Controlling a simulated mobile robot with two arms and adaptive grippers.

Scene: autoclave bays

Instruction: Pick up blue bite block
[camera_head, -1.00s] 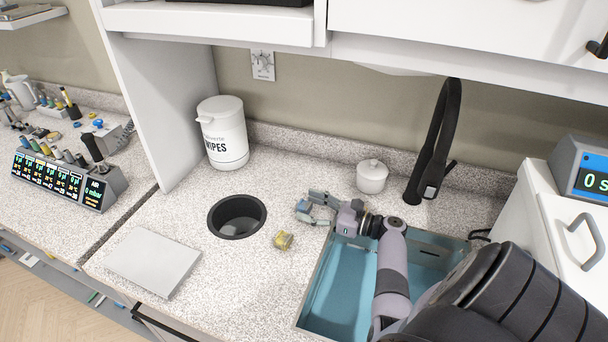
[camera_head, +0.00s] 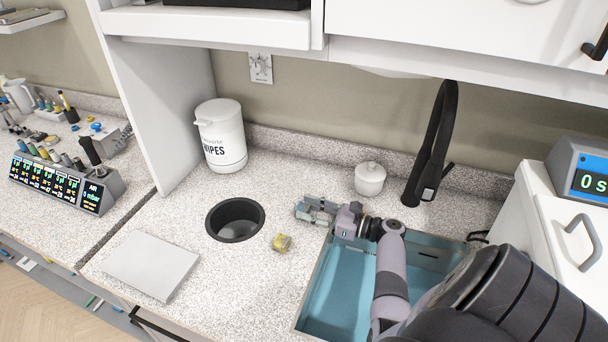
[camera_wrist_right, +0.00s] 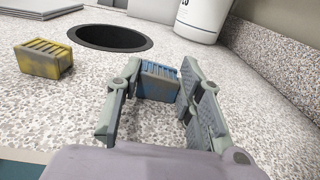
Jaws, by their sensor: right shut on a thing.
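The blue bite block (camera_wrist_right: 160,80) is a small ridged block on the speckled counter, between the two fingers of my right gripper (camera_wrist_right: 157,88) in the right wrist view. The fingers are shut on it from both sides. In the head view my right gripper (camera_head: 315,211) reaches over the sink's edge to the counter, and its fingers mostly hide the block. I cannot tell whether the block is clear of the counter. My left gripper is not in view.
A yellow bite block (camera_head: 282,243) lies nearby on the counter, left of the gripper; it also shows in the right wrist view (camera_wrist_right: 44,60).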

